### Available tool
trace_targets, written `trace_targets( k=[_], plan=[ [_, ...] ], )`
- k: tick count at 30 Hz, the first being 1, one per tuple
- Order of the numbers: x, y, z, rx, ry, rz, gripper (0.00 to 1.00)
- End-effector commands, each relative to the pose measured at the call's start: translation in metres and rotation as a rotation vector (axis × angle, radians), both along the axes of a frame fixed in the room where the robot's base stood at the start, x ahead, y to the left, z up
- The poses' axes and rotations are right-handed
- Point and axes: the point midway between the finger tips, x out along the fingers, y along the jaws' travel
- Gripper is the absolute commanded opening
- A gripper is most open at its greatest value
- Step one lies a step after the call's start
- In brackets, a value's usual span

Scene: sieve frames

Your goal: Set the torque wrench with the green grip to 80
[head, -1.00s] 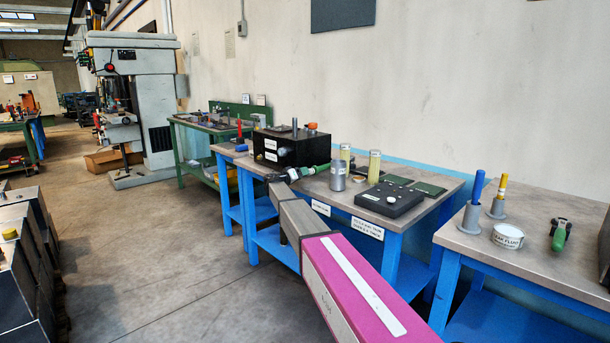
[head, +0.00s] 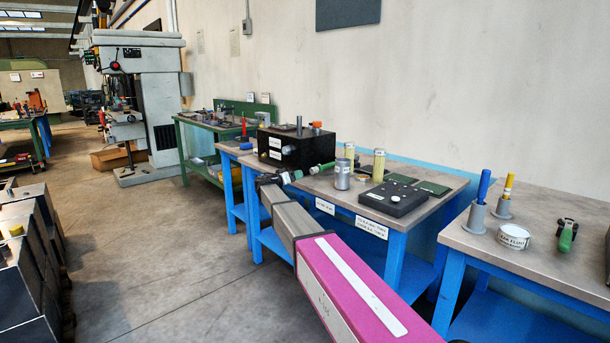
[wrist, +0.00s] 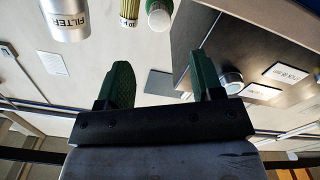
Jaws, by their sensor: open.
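A green cylindrical grip with a pale end (head: 323,167) shows beside the black box, just beyond my gripper (head: 292,176). It looks like the green-gripped wrench; its scale and setting cannot be read. In the wrist view a pale-ended green cylinder (wrist: 160,16) lies ahead, roughly in line with the gap of my gripper (wrist: 160,68). The two green fingers are apart, with nothing between them. My gripper does not appear to touch the grip.
The black box (head: 284,149), a grey filter can (head: 342,178), yellow cylinders (head: 379,165) and a black panel (head: 394,200) stand on the blue-legged bench. The right table (head: 560,262) holds blue-handled and yellow-handled tools, a tin (head: 513,237) and a green-handled tool (head: 566,237).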

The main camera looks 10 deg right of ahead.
Motion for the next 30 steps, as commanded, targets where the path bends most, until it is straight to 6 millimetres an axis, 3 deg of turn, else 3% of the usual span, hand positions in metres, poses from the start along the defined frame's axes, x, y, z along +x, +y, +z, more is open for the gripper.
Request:
trace_targets(
  k=[7,16,30],
  plan=[
    [0.002,-0.007,-0.001,0.169,-0.232,0.004,0.6],
    [0.011,-0.018,-0.001,0.195,-0.269,0.002,0.6],
    [0.056,-0.08,-0.001,0.194,-0.267,0.002,0.6]
  ],
)
